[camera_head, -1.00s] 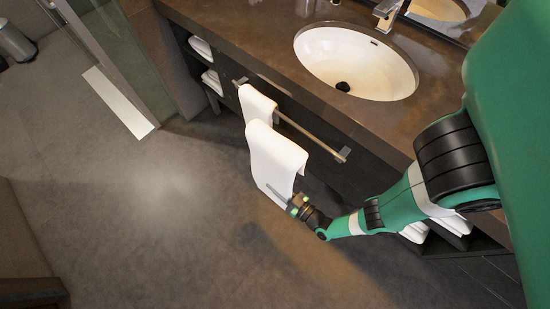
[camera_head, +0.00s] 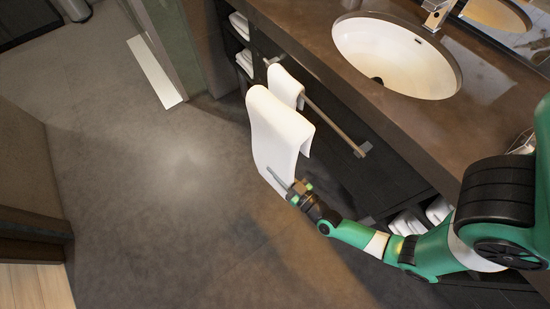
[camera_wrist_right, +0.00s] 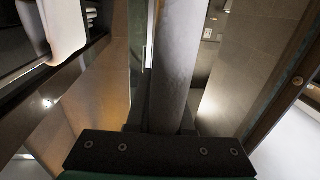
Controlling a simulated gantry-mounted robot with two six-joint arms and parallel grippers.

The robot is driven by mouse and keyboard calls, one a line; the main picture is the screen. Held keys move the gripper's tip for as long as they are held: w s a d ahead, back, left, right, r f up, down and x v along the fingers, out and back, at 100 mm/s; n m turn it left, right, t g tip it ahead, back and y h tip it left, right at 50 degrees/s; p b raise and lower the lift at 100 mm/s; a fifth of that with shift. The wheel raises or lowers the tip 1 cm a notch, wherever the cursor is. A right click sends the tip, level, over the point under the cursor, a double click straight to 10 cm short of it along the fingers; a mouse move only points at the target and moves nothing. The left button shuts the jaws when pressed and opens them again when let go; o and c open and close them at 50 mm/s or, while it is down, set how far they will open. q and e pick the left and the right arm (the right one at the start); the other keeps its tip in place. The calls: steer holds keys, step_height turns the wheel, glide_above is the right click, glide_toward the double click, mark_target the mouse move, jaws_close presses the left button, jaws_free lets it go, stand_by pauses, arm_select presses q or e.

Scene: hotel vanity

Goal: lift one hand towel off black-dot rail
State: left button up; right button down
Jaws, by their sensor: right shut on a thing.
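No black dot can be made out on the rail. In the right wrist view a white towel (camera_wrist_right: 64,22) shows at upper left, and a grey upright shape rises from the gripper (camera_wrist_right: 158,148). My left gripper is not in view.
The brown vanity counter (camera_head: 310,50) with a white basin (camera_head: 395,60) overhangs the rail. Folded white towels (camera_head: 240,25) sit in shelves at the far left end, and more white towels (camera_head: 407,223) lie below near my right arm. The floor at left is clear.

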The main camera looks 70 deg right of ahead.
mark_target(271, 160)
steer(key=s+d+r+m+g+h+p, duration=0.1)
steer(key=s+d+r+h+p, duration=0.15)
steer(key=r+p, duration=0.8)
steer(key=shift+y, duration=0.35)
steer(key=w+a+p, duration=0.1)
steer(key=a, duration=0.1)
steer(key=w+a+p, duration=0.2)
steer(key=shift+w+a+r, duration=0.1)
steer(key=shift+w, duration=0.15)
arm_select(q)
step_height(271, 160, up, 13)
arm_select(e)
steer(key=shift+w+a, duration=0.5)
steer(key=shift+a, duration=0.35)
